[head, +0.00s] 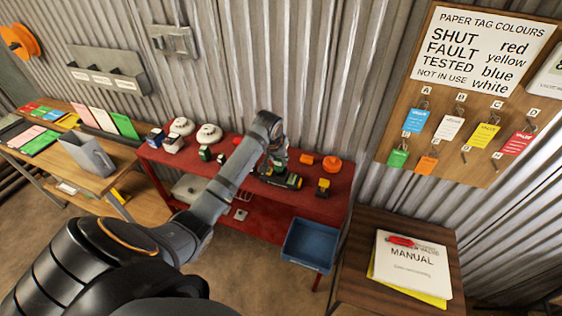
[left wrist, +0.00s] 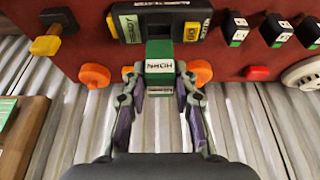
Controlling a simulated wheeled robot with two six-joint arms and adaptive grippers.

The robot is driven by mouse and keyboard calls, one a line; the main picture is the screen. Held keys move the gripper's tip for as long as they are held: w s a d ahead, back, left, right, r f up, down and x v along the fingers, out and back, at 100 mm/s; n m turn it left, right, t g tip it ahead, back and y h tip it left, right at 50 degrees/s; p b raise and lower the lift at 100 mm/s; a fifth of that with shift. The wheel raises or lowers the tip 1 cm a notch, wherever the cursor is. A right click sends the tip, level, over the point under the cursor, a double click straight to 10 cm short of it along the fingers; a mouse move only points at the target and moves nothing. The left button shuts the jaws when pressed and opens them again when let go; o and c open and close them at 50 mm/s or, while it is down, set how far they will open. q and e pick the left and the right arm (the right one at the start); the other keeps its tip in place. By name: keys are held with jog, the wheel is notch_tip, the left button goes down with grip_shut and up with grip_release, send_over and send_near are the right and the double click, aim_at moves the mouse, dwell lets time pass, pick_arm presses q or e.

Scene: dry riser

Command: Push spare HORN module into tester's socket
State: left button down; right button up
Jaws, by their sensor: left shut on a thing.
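My left gripper (left wrist: 159,82), also in the head view (head: 273,158), is shut on a green-and-white module (left wrist: 160,67). Its label faces the wrist camera upside down and seems to read HORN. The tester (left wrist: 128,27) is a dark box with yellow labels on the red bench; it also shows in the head view (head: 284,180). The module's far end overlaps the tester's edge in the wrist view. My right gripper is in neither view.
Several other dark modules (left wrist: 236,29) stand beside the tester on the red bench (head: 338,190). Orange parts (left wrist: 95,75) and a yellow-and-black item (head: 323,187) lie nearby. White round detectors (head: 209,134) stand farther left. A blue bin (head: 309,244) sits below the bench's front right.

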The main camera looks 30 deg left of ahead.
aim_at(281, 166)
pick_arm(q)
jog(key=shift+w+a+f, duration=0.1)
jog(key=shift+w+f, duration=0.4)
jog(key=shift+f, duration=0.15)
jog(key=shift+w+f+p, duration=0.15)
jog(key=shift+f+p, duration=0.05)
jog(key=shift+p, duration=0.1)
notch_tip(281, 166, down, 2)
jog(key=shift+f+p, duration=0.2)
jog(key=shift+p, duration=0.75)
jog(key=shift+f, duration=0.35)
jog(key=shift+f, duration=0.1)
jog(key=c, duration=1.1)
grip_release()
jog(key=shift+o, duration=0.2)
